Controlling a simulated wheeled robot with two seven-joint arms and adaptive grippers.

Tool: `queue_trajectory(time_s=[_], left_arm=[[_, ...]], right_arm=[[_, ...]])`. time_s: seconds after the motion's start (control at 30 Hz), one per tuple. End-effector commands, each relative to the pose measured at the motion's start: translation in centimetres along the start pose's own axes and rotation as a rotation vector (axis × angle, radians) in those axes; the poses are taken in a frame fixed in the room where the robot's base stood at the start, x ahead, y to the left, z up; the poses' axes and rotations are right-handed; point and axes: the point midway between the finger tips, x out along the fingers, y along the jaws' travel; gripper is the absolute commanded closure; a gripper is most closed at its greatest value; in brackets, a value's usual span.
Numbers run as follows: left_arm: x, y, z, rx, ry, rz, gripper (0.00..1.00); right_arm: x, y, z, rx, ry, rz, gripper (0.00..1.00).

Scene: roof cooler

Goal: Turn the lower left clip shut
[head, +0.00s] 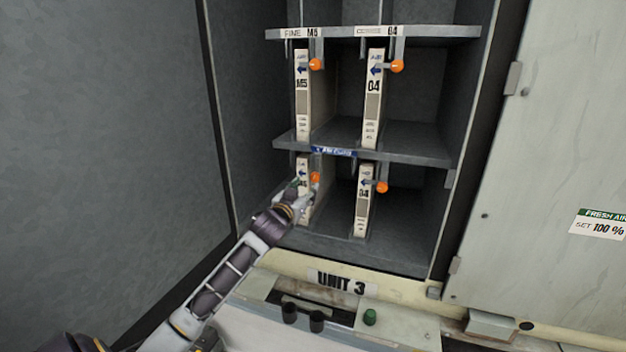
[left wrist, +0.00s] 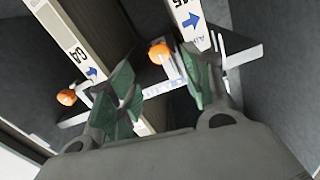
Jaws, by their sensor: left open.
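The lower left clip has an orange knob (head: 315,177) beside the lower left filter (head: 304,165); in the left wrist view its knob (left wrist: 160,53) appears between my finger pads, a little beyond their tips. The clip's arm is partly hidden by my gripper, so I cannot tell its exact angle. My left gripper (head: 299,190) is at the front of this filter, fingers spread; it shows in the left wrist view (left wrist: 162,82) with two green pads apart and nothing clearly held. I cannot tell whether a pad touches the clip. My right gripper is not in view.
The lower right clip's orange knob (head: 382,187) is beside the lower right filter (head: 363,200). The upper filters have clips with knobs (head: 316,64) and (head: 397,66). The middle shelf (head: 420,143) lies just above my gripper. A cabinet door (head: 560,150) stands at the right.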

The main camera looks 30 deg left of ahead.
Motion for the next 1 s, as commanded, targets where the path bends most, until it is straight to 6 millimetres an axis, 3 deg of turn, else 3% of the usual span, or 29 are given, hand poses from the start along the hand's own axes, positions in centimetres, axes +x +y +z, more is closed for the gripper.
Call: queue_trajectory(time_s=[1.0], left_arm=[[7.6,0.0,-0.1,0.0,0.0,0.0,0.5]], right_arm=[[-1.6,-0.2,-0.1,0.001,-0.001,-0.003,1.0]])
